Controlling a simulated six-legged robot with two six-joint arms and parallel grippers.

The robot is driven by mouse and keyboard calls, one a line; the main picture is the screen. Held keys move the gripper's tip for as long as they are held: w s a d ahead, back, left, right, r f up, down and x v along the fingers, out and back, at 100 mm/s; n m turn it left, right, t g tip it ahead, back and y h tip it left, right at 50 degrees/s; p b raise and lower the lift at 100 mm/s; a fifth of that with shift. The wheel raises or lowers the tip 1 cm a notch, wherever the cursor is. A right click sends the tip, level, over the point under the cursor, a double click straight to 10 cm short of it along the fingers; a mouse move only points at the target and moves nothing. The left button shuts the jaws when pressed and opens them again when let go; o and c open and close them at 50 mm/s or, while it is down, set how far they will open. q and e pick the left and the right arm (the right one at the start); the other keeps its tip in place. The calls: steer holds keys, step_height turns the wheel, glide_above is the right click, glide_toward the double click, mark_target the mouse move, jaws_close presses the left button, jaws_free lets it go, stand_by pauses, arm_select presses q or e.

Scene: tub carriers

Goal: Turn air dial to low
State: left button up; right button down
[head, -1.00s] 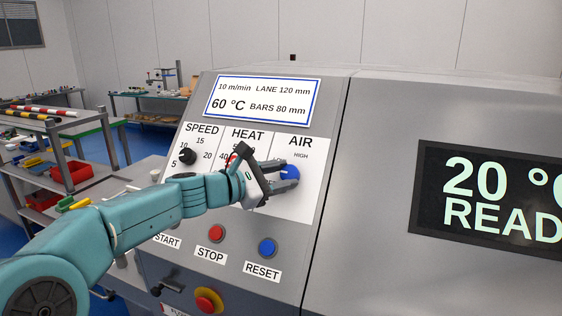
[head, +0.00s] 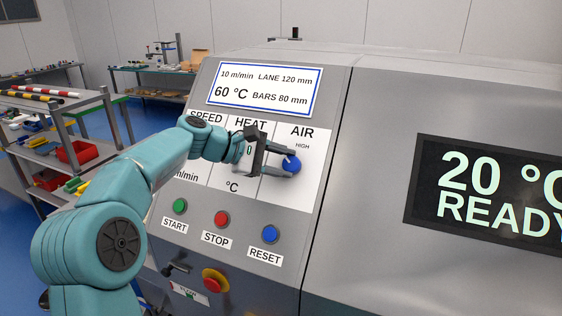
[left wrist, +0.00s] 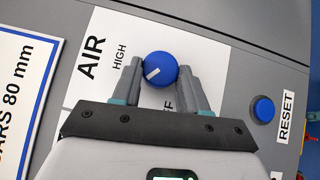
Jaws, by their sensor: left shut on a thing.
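The blue AIR dial (head: 292,165) is on the white control panel (head: 290,195), below the words AIR and HIGH. My left gripper (head: 287,161) reaches it from the left and is shut on it. In the left wrist view the dial (left wrist: 161,66) sits between the two grey fingertips (left wrist: 160,74). Its white mark points to the lower left there, which is up and left on the panel. The HIGH label (left wrist: 119,57) is clear of the fingers. The OFF label (left wrist: 167,106) is partly covered. No LOW label shows. My right gripper is not in view.
Green START (head: 180,205), red STOP (head: 221,219) and blue RESET (head: 270,234) buttons are below the panel. A red-and-yellow knob (head: 214,280) sits lower. A display (head: 490,195) reading 20 °C is on the right.

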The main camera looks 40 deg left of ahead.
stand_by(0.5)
arm_select(q)
steer(key=o, duration=1.1)
steer(key=shift+w, duration=0.1)
steer(key=shift+c, duration=0.2)
steer(key=shift+w+d+f, duration=0.1)
steer(key=b+v, duration=0.1)
steer(key=v, duration=1.5)
